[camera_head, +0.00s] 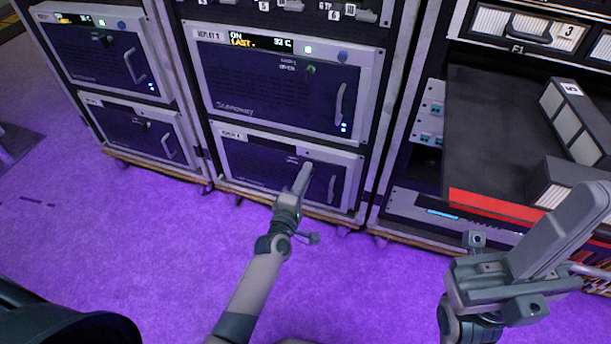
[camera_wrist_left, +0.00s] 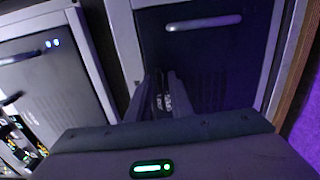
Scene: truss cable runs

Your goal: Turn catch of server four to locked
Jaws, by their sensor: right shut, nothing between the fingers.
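Server four, the lower unit (camera_head: 260,170) in the middle rack, has a dark front, a grey frame and a handle (camera_head: 331,188) at its right. Its front also shows in the left wrist view (camera_wrist_left: 215,60). My left gripper (camera_head: 303,170) is at the upper right part of this front, left of the handle. Its fingers (camera_wrist_left: 167,90) point at the panel and lie close together, with small lettering beside them. They hide the catch, so its position and any grip on it cannot be made out. My right gripper (camera_head: 578,222) is shut and empty, held up at the right, away from the servers.
Above is the Replay 2 server (camera_head: 285,85) with a lit display and its own catch. Two similar servers (camera_head: 110,55) stand in the left rack. An open rack shelf (camera_head: 490,130) with grey modules is at the right. The purple floor in front is mostly clear.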

